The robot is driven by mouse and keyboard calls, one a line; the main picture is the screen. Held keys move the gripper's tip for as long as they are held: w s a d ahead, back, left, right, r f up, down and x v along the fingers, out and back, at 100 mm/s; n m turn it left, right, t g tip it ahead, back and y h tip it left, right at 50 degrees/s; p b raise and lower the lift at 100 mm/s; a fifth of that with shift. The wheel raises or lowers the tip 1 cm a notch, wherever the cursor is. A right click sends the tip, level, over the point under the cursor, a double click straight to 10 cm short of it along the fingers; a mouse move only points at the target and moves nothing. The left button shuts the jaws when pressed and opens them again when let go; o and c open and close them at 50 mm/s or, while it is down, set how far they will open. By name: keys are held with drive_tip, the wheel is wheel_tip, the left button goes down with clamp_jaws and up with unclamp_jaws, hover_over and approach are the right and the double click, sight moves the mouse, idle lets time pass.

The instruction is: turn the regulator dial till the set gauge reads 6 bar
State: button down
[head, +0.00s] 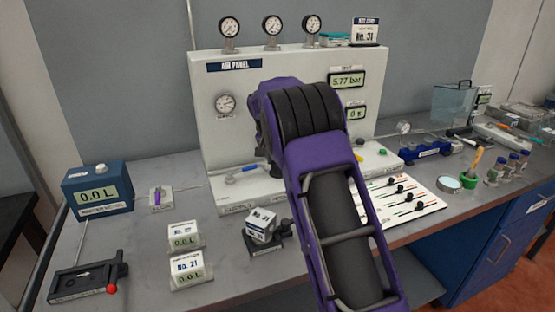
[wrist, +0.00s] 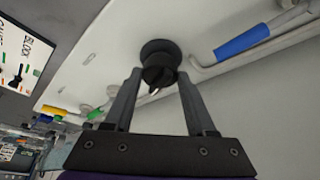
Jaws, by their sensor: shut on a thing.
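The regulator dial (wrist: 158,70) is a black knob on the white air panel, seen in the wrist view with my gripper (wrist: 160,82) shut on it, one finger on each side. In the head view my purple and black arm hides the dial and my fingers. The white air panel (head: 215,75) stands upright at the back of the bench. A digital display on it (head: 347,80) reads 5.77 bar; its small label is too blurred to read. A second display (head: 355,113) sits below, partly unclear. A round gauge (head: 227,104) is on the panel's left side.
Three round gauges, one at the left (head: 229,27), stand on the panel's top edge. A blue-handled valve lever (wrist: 243,40) is close to the dial. A blue meter box (head: 97,190) stands at the left, with white boxes (head: 187,272) in front. A white board (head: 405,200) lies right of my arm.

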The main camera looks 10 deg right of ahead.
idle(0.4)
drive_tip(key=shift+c, duration=1.1)
unclamp_jaws()
drive_tip(key=v, duration=1.7)
drive_tip(key=shift+r+p, duration=0.25)
drive_tip(key=shift+p, duration=0.15)
